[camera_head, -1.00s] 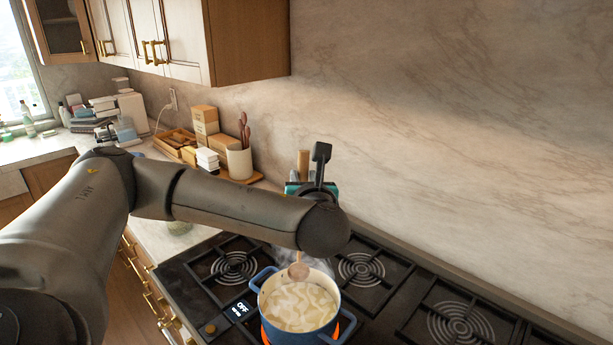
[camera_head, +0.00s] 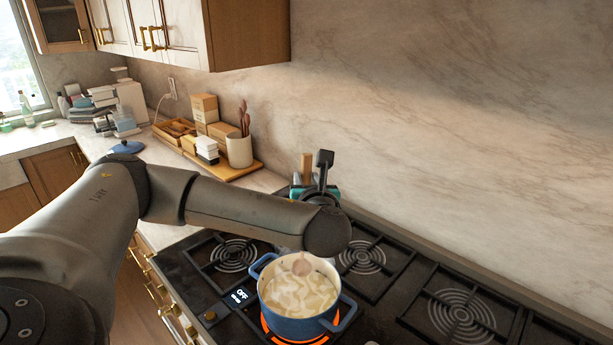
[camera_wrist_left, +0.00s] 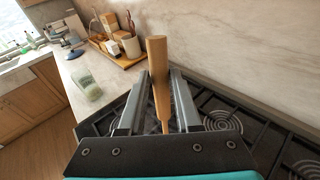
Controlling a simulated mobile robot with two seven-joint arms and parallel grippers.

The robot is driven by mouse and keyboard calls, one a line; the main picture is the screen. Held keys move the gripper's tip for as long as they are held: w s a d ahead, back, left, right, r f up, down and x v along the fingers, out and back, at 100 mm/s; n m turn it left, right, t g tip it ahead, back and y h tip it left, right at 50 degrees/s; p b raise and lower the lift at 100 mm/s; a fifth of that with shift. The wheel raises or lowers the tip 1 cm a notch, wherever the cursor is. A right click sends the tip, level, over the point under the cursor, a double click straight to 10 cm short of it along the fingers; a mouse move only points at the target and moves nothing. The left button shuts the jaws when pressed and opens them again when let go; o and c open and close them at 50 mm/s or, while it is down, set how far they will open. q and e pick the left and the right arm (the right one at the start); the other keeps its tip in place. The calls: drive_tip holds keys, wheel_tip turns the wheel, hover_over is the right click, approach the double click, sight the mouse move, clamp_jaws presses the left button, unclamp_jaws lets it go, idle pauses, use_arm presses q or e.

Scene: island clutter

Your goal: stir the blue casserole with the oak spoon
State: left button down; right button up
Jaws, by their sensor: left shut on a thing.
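The blue casserole (camera_head: 301,326) stands on a stove burner that glows orange. It is uncovered and holds pale, chunky food. The oak spoon's round head (camera_head: 302,266) shows over the food near the pot's back side; how deep it sits is hard to tell. Its handle top (camera_head: 306,168) rises behind my left arm. In the left wrist view, the handle (camera_wrist_left: 157,72) stands almost upright between the two fingers of my left gripper (camera_wrist_left: 158,90), which is shut on it. In the head view my forearm hides the fingers and the middle of the spoon. My right gripper is not in view.
Other burner grates (camera_head: 460,314) lie right of the pot. A utensil crock (camera_head: 240,151) and boxes stand on the counter behind the stove's left end. A blue lid (camera_head: 126,147) lies farther left. A glass jar (camera_wrist_left: 88,88) shows in the left wrist view.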

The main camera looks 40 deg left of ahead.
use_arm(q)
wheel_tip(320, 180, down, 9)
drive_tip(key=s+b, duration=0.1)
drive_tip(key=b, duration=0.2)
drive_tip(key=shift+s+d+r, duration=0.15)
drive_tip(key=shift+s+d, duration=0.15)
drive_tip(key=shift+d, duration=0.05)
idle(0.4)
